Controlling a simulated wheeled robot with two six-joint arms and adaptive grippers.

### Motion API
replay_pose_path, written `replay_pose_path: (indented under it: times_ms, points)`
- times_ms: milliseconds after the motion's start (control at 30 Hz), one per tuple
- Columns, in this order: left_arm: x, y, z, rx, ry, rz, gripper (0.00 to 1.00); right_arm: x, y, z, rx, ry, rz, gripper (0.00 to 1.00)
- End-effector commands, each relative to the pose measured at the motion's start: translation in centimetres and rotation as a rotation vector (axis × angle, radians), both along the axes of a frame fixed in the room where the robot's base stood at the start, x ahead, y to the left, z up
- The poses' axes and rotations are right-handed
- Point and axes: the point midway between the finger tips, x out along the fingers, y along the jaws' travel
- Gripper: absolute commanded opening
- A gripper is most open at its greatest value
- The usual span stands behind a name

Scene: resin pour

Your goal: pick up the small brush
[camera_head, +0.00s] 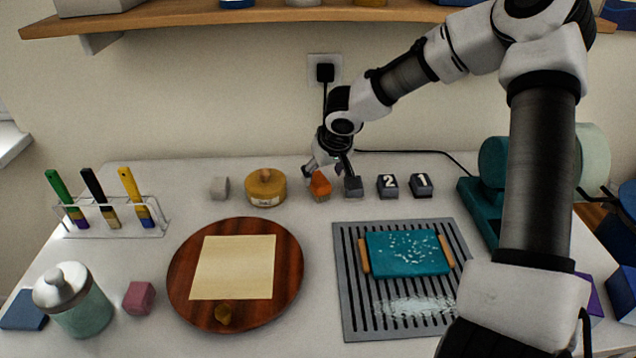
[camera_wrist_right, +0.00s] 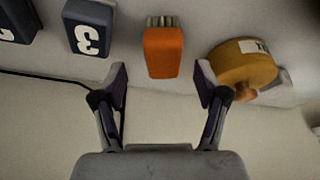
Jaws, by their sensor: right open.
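The small brush (camera_head: 320,188) looks like a short orange block standing on the table near the wall. In the right wrist view the orange brush (camera_wrist_right: 161,54) shows a row of short pale bristles at its far end. My right gripper (camera_head: 330,172) is just behind and above it, pointing down. In the wrist view the right gripper (camera_wrist_right: 160,82) is open, with one finger on each side of the brush's line and nothing between the tips. The brush lies slightly beyond the fingertips there. My left gripper is out of view.
A yellow round tub (camera_head: 265,190) stands close left of the brush, and a dark block numbered 3 (camera_wrist_right: 88,27) close on its other side. Blocks 2 (camera_head: 388,187) and 1 (camera_head: 421,186) follow. Long-handled brushes stand in a clear rack (camera_head: 108,231) at far left.

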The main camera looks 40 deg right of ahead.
Motion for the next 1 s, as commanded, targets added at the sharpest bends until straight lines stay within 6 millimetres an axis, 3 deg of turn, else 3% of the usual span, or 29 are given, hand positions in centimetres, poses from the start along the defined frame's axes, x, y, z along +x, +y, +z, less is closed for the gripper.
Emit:
replay_pose_path:
  times_ms: [233,467,500,667,700,767,800,1000]
  points:
    - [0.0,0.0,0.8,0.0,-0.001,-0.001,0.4,1.7,0.0,-3.7,0.0,0.004,0.001,0.73]
    - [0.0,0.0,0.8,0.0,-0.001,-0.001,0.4,2.0,-0.1,-4.2,0.002,-0.001,0.001,0.73]
    - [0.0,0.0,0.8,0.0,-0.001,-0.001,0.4,2.0,-0.1,-4.2,0.002,-0.001,0.001,0.69]
    - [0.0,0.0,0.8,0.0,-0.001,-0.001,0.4,2.0,-0.1,-4.2,0.002,0.0,0.001,0.13]
    - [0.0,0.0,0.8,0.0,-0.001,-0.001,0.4,2.0,-0.1,-4.2,0.002,0.0,0.001,0.08]
    - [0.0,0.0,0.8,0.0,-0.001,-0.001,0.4,2.0,-0.1,-4.2,0.002,0.0,0.001,0.08]
    - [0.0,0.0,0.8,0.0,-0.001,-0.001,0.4,2.0,-0.1,-4.2,0.002,0.0,0.001,0.02]
    - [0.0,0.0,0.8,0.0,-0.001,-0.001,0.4,1.9,-0.1,-4.1,0.002,0.0,0.001,0.02]
